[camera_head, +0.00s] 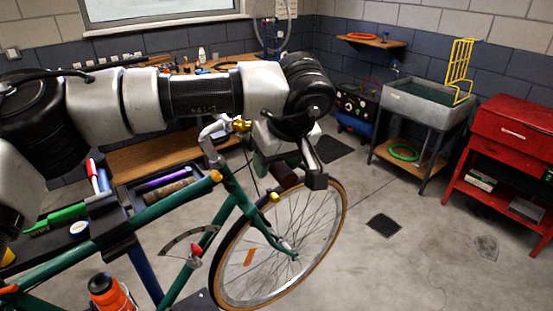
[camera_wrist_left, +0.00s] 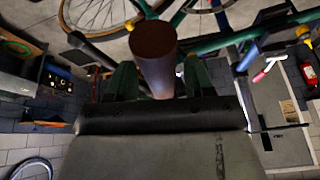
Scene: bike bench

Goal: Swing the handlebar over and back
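A green bicycle (camera_head: 150,215) stands in front of me with its front wheel to the right. Its silver handlebar (camera_head: 213,140) rises above the head tube and is partly hidden by my left arm. A dark brown grip (camera_head: 286,176) shows just below my left gripper (camera_head: 283,165). In the left wrist view, the brown grip (camera_wrist_left: 154,62) stands between the green fingers of the left gripper (camera_wrist_left: 158,75). The fingers are apart, with narrow gaps beside the grip; contact is not clear. My right gripper is not in view.
A tool tray (camera_head: 125,195) and an orange bottle (camera_head: 110,293) are beside the frame. A workbench (camera_head: 150,155) is behind. A grey sink (camera_head: 425,108) and a red tool cabinet (camera_head: 510,135) stand at the right.

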